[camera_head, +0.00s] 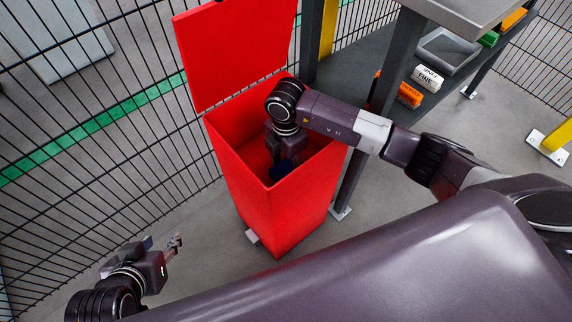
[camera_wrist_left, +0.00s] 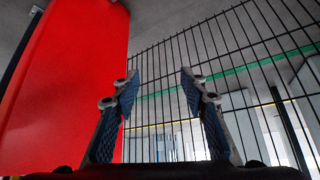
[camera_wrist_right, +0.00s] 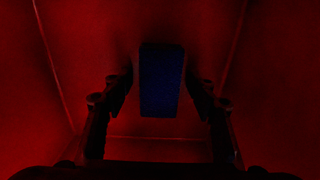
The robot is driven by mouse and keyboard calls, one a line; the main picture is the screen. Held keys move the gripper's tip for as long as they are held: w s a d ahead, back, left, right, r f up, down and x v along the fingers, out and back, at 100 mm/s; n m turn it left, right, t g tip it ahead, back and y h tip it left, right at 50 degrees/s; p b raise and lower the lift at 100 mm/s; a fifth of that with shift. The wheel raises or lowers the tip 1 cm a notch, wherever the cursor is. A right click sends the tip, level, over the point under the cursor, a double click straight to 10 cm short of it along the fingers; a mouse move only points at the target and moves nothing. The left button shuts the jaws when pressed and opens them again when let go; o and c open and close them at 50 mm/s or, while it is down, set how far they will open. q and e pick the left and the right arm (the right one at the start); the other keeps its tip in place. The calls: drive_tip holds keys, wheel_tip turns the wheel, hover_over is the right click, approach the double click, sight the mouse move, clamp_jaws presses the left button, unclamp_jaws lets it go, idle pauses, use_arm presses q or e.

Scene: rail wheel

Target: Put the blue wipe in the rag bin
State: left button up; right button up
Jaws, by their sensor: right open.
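The red rag bin (camera_head: 265,215) stands on the floor with its lid (camera_head: 240,50) raised. My right gripper (camera_wrist_right: 162,92) points down inside the bin, with its fingers apart. The blue wipe (camera_wrist_right: 162,75) shows as a dark blue block between and beyond the fingertips in the right wrist view; gaps show at its sides lower down. I cannot tell whether it rests on the bin floor. In the head view a dark blue patch shows below the right wrist, and the fingertips are hidden. My left gripper (camera_head: 176,246) is open and empty, left of the bin.
A wire mesh fence (camera_head: 120,130) runs behind and left of the bin. A workbench (camera_head: 470,12) stands to the right; its lower shelf holds a grey tray (camera_head: 447,50), a white block (camera_head: 428,78) and orange and green blocks.

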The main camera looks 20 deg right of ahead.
sight(286, 165)
drive_tip(key=shift+r, duration=0.1)
wheel_tip(286, 165, up, 5)
drive_tip(key=shift+f+p, duration=0.1)
drive_tip(key=shift+p, duration=0.7)
use_arm(q)
drive_tip(key=s+a+f+g+y+p, duration=0.1)
drive_tip(key=s+g, duration=0.3)
drive_tip(key=s, duration=0.4)
drive_tip(key=shift+s+a+p, duration=0.25)
drive_tip(key=shift+a+p, duration=0.1)
drive_tip(key=shift+a, duration=0.45)
use_arm(e)
wheel_tip(286, 165, up, 7)
drive_tip(key=shift+r, duration=0.2)
